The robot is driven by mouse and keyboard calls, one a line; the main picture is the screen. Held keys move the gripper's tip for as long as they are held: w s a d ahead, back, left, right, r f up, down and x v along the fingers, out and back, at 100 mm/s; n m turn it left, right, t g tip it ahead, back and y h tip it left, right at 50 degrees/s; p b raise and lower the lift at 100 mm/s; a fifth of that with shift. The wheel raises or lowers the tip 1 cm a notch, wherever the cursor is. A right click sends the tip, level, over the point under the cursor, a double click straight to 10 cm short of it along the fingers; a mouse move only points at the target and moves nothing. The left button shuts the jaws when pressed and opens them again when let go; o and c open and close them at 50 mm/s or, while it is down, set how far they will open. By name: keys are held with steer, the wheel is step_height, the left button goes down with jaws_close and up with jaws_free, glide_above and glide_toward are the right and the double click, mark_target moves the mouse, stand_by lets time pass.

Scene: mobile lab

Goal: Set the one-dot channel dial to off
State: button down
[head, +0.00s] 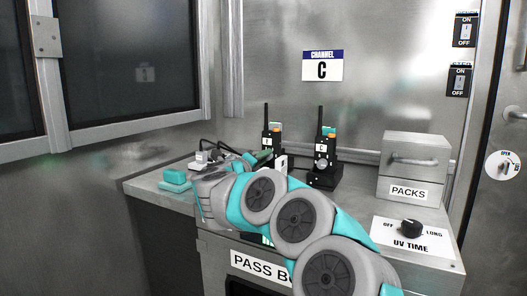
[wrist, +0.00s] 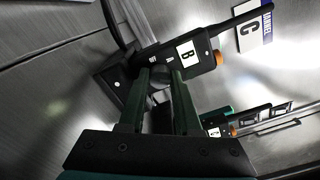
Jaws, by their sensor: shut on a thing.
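Two black radios stand in chargers on the counter. The left radio (head: 277,127) has an orange knob on top; in the wrist view this radio (wrist: 205,47) shows a white card reading B. A single white dot shows on its black base (wrist: 108,78).
The right radio (head: 324,145) stands close by with its own dial and a C card. A CHANNEL C sign (head: 322,66) hangs on the wall. A PACKS box (head: 413,160) and UV TIME dial (head: 411,226) are to the right. Teal blocks (head: 174,181) lie at left.

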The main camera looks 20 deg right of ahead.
steer(key=n+p, duration=0.2)
steer(key=n, duration=0.1)
steer(key=shift+r+n, duration=0.1)
steer(key=shift+n, duration=0.2)
steer(key=shift+f+n+p, duration=0.2)
steer(key=shift+n+p, duration=0.4)
steer(key=shift+n, duration=0.9)
steer(key=c, duration=0.6)
jaws_free()
steer(key=shift+f, duration=0.1)
